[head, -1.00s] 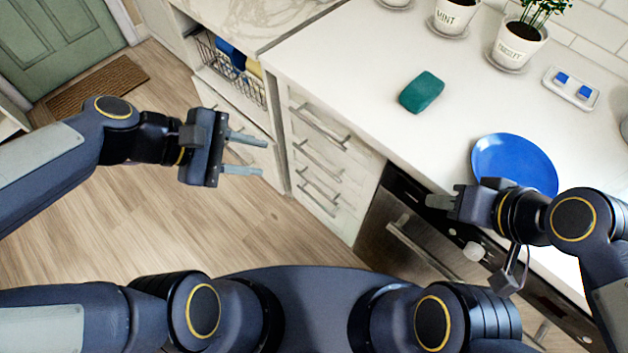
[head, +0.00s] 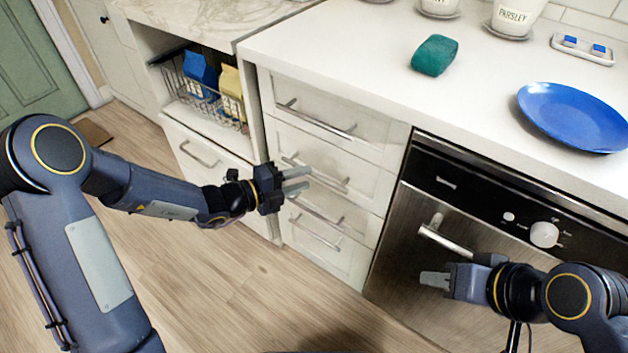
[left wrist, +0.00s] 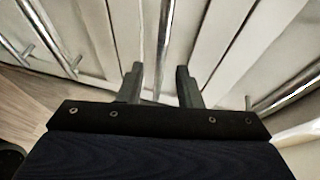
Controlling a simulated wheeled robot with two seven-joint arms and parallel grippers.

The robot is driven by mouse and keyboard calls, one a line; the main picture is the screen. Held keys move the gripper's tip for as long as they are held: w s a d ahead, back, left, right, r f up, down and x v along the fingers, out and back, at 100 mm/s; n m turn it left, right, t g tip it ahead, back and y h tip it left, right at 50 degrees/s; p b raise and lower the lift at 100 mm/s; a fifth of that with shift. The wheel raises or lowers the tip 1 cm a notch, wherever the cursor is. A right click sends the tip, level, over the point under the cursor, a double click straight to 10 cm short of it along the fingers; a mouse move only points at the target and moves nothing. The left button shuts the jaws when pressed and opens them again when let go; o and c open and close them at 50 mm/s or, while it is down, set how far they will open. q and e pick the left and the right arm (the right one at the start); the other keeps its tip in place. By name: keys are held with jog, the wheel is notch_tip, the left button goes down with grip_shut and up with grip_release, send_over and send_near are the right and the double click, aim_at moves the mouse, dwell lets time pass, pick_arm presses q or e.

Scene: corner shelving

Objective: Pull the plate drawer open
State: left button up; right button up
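A stack of several white drawers with bar handles stands under the counter; none is visibly labelled as the plate drawer. The second drawer (head: 345,165) from the top has a metal handle (head: 338,181). My left gripper (head: 304,179) is open and points at this handle, its fingers overlapping the handle's left part. In the left wrist view the gripper (left wrist: 160,82) shows two spread fingers with a vertical handle bar (left wrist: 164,40) in line with the gap; contact cannot be told. My right gripper (head: 436,280) is in front of the oven, empty; its finger gap is unclear.
The top drawer (head: 350,108) and the lower drawers look closed. The oven (head: 400,240) with its handle (head: 440,238) is at right. A wire basket (head: 180,82) with cartons sits in the left cubby.

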aim_at(314, 175)
pick_arm(q)
jog(key=shift+b+x, duration=0.45)
jog(key=shift+x, duration=1.65)
grip_shut()
jog(key=shift+a, duration=0.1)
